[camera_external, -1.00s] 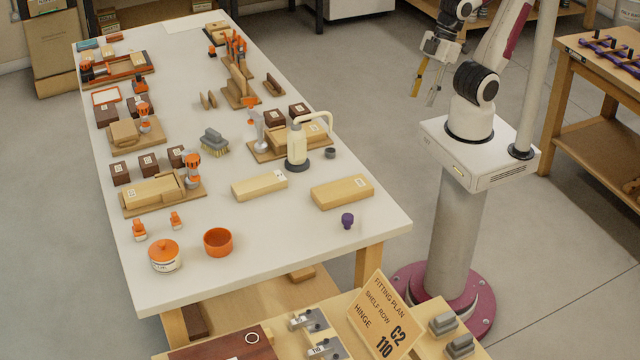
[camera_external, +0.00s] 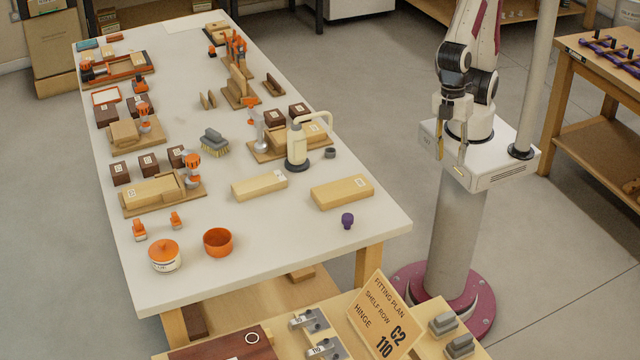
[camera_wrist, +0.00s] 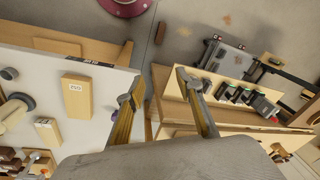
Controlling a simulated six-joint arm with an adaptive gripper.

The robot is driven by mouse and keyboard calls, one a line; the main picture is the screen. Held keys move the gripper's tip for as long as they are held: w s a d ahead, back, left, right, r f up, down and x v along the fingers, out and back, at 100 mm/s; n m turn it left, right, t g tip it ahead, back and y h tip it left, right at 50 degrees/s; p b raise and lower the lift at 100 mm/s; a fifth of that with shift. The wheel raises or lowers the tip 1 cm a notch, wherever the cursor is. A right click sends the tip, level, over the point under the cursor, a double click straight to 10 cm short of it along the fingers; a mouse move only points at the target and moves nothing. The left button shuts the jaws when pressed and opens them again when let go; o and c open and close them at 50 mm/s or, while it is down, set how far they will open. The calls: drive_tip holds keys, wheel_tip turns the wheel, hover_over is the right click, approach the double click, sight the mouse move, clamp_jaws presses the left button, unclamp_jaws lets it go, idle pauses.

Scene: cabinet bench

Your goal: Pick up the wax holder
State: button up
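No label clearly marks the wax holder, so I cannot tell for sure which thing it is. My gripper (camera_external: 450,153) is off the bench's right side, in front of my base, well apart from both. Its two fingers are spread with nothing between them, also in the wrist view (camera_wrist: 160,88). I cannot make out the cup or the tin in the wrist view.
On the white bench (camera_external: 270,270) stand two pale blocks (camera_external: 260,186), (camera_external: 343,192), a purple knob (camera_external: 347,220), a pump bottle (camera_external: 297,145) and small orange pieces (camera_external: 139,230). A lower bench with a sign (camera_external: 384,316) is in front. The bench's front right is mostly clear.

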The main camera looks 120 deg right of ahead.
drive_tip(key=s+a+f+y, duration=0.1)
drive_tip(key=s+a+f, duration=0.1)
drive_tip(key=a+f, duration=0.85)
drive_tip(key=s+a+f, duration=0.2)
drive_tip(key=a+f, duration=0.6)
drive_tip(key=a, duration=0.6)
drive_tip(key=s+a+f+t, duration=0.2)
drive_tip(key=a+f, duration=0.5)
drive_tip(key=f, duration=0.3)
drive_tip(key=m+t+h, duration=0.3)
drive_tip(key=m+t, duration=0.3)
drive_tip(key=t, duration=0.6)
approach(451, 315)
drive_tip(key=w, duration=0.2)
drive_tip(key=shift+f, duration=0.5)
drive_tip(key=shift+w+d, duration=0.1)
drive_tip(key=shift+x, duration=1.2)
